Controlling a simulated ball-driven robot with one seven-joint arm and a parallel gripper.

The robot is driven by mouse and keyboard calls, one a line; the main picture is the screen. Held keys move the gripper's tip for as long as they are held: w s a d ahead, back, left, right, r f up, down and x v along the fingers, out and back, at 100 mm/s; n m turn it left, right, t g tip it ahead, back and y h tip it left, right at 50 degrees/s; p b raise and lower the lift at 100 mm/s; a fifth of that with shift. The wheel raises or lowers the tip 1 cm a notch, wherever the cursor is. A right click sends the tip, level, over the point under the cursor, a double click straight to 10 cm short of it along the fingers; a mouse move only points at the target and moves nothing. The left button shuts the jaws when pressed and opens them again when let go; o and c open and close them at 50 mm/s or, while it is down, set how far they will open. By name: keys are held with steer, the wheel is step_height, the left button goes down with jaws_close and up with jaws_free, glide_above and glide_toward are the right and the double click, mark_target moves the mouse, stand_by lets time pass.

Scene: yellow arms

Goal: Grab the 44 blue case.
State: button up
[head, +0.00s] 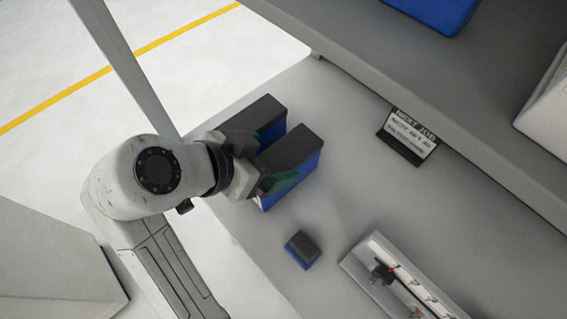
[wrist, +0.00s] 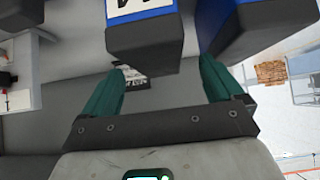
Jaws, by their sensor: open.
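Two blue cases with dark tops stand side by side on the grey shelf. In the head view the near case (head: 306,160) is right of the far case (head: 268,112). My gripper (head: 274,160) is open at the near case, one teal finger by the gap between the cases and one on its other side. In the wrist view the open gripper (wrist: 163,68) has one case (wrist: 145,42) ahead, roughly between its fingers, and the other case (wrist: 248,28) to the right. A white label on the first is cut off, so I cannot read its number. Contact cannot be told.
A small dark and blue block (head: 302,250) and a white tray (head: 352,262) with small parts lie nearer on the shelf. A sign (head: 408,136) stands at the back. An upper shelf (head: 440,70) overhangs, holding another blue item (head: 438,12).

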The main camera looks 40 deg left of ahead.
mark_target(282, 155)
steer(key=shift+p+x, duration=0.45)
steer(key=shift+x, duration=1.85)
steer(key=shift+w+d+r, duration=0.1)
steer(key=shift+d+r, duration=0.1)
steer(key=c, duration=1.4)
steer(key=shift+r, duration=0.5)
step_height(282, 155, up, 2)
steer(key=shift+r+b, duration=0.15)
steer(key=shift+b, duration=0.35)
steer(key=s+d+r+p, duration=0.2)
steer(key=s+d+r, duration=0.7)
steer(key=s+d, duration=0.1)
steer(key=shift+r+p, duration=0.3)
steer(key=shift+p, duration=0.05)
